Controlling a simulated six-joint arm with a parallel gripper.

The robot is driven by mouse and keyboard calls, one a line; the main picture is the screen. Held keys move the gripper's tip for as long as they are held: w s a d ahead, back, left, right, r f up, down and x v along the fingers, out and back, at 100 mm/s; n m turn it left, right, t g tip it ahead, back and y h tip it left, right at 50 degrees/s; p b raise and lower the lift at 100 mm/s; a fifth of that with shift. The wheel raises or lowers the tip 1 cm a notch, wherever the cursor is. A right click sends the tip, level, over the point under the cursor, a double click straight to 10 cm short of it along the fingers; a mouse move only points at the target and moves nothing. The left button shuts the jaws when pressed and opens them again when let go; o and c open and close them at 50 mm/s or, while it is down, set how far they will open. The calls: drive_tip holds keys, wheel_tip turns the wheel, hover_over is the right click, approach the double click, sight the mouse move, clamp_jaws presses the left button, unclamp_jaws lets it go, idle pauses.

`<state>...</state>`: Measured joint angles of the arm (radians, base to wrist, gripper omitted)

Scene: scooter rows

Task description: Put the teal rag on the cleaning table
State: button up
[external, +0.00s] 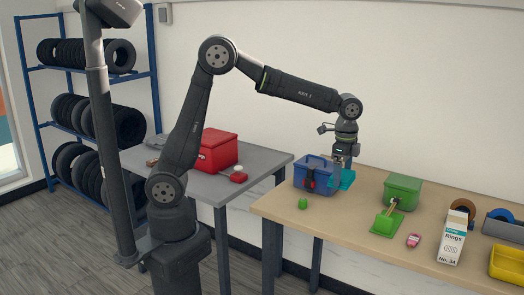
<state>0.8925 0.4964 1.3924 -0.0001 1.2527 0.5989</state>
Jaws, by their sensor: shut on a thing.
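The teal rag (348,178) shows beside the blue box, at the fingers of my gripper (338,180). My gripper points down over the back left part of the wooden-topped table (274,210) and is shut on the rag. The fingers hide part of the rag. I cannot tell whether the rag touches the tabletop. A grey table (262,163) stands to the left; neither table has a label that I can read, so I cannot tell which is the cleaning table.
The blue box (313,173) stands close left of my gripper. A red box (216,150) and a small red item (239,177) are on the grey table.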

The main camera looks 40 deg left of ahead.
drive_tip(key=w+a+n, duration=1)
drive_tip(key=w+a, duration=1.1)
drive_tip(key=w, duration=0.1)
drive_tip(key=w+a+n, duration=0.2)
drive_tip(key=w+a, duration=0.1)
drive_tip(key=a, duration=0.4)
drive_tip(key=w+a+n, duration=0.3)
drive_tip(key=w+a, duration=0.1)
drive_tip(key=a, duration=0.4)
drive_tip(key=a+n, duration=0.8)
drive_tip(key=a, duration=2.1)
drive_tip(key=s+a+n, duration=0.1)
drive_tip(key=a, duration=0.4)
drive_tip(key=s+a+n, duration=0.2)
drive_tip(key=a, duration=0.4)
drive_tip(key=s+a+n, duration=0.1)
drive_tip(key=s+a, duration=0.1)
drive_tip(key=a, duration=0.3)
drive_tip(key=shift+s+a+r+n, duration=0.15)
drive_tip(key=shift+s+a+n, duration=0.05)
drive_tip(key=shift+n, duration=0.2)
drive_tip(key=s+a+n, duration=0.4)
drive_tip(key=s+a, duration=0.3)
drive_tip(key=a, duration=0.4)
drive_tip(key=n, duration=0.3)
hover_over(132, 159)
wheel_tip(132, 159, down, 16)
drive_tip(key=shift+f, duration=0.15)
drive_tip(key=shift+a+f, duration=0.1)
drive_tip(key=shift+f, duration=1.9)
